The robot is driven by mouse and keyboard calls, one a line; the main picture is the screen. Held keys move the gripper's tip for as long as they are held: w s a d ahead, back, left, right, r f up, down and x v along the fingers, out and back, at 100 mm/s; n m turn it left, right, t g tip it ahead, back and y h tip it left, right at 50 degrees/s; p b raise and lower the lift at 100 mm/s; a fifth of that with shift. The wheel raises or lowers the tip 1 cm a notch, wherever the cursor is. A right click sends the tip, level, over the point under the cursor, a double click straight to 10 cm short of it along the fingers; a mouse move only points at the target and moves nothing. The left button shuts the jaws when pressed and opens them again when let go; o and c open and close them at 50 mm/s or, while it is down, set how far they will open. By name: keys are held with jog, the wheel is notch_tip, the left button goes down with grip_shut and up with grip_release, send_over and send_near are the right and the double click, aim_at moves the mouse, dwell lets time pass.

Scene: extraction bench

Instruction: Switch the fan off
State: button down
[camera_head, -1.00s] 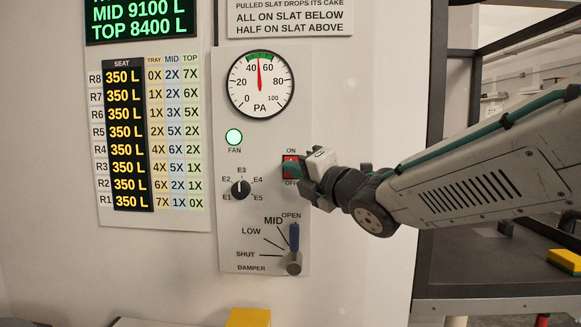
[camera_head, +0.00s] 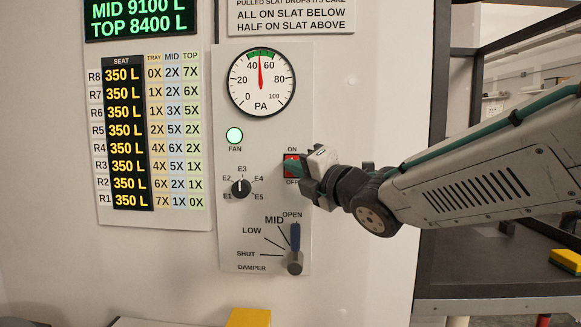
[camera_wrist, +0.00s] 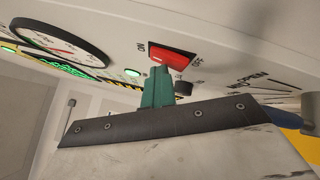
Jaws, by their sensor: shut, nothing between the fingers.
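The fan switch (camera_head: 291,160) is a red rocker on the grey panel (camera_head: 225,215), between the ON and OFF labels. In the wrist view the red rocker (camera_wrist: 172,57) shows just beyond my fingertips. My gripper (camera_head: 296,168) is shut and empty, its green fingertips in front of the switch. The shut green fingers also show in the wrist view (camera_wrist: 158,85). They are at or very near the rocker's face; I cannot tell if they touch. The fan lamp (camera_head: 235,135) glows green. The gauge (camera_head: 261,83) needle stands near 50 PA.
Below are a selector knob (camera_head: 241,187) pointing at E3 and a damper lever (camera_head: 295,240) pointing up at OPEN. A number board (camera_head: 128,140) hangs to the left. A dark-framed bench (camera_head: 470,265) stands at the right. A yellow block (camera_head: 248,317) is at the bottom.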

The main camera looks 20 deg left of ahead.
jog(key=shift+s+d+r, duration=0.1)
jog(key=shift+s+d, duration=0.1)
jog(key=shift+s, duration=0.6)
jog(key=shift+s+d+r, duration=0.1)
jog(key=shift+s+d, duration=0.15)
jog(key=shift+s, duration=0.5)
jog(key=shift+s+d+r, duration=0.1)
jog(key=shift+s+d, duration=0.1)
jog(key=shift+s, duration=0.6)
